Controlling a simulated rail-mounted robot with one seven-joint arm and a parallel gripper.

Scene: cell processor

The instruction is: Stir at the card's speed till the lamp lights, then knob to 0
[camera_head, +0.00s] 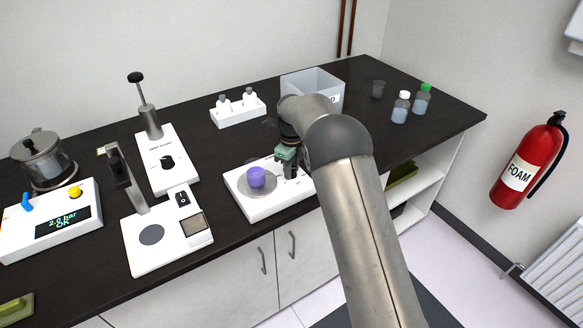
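A white stirrer-like unit (250,208) with a round grey plate (246,189) stands near the counter's front edge. A small purple container (257,177) sits upright on the plate. My gripper (289,172) points down over the right part of this unit, just right of the purple container and apart from it. Its fingertips are small and dark here, so I cannot tell whether they are open or shut on something. My arm and gripper cover the unit's right end. I cannot make out a speed card, a lit lamp or this unit's knob.
Left of the unit stand a white device with a black knob (167,161), a microscope-like stand (150,234) and a box with a display reading 2.0 bar OK (62,222). Behind are a bottle rack (238,116) and a grey bin (312,82). Bottles (401,108) stand at right.

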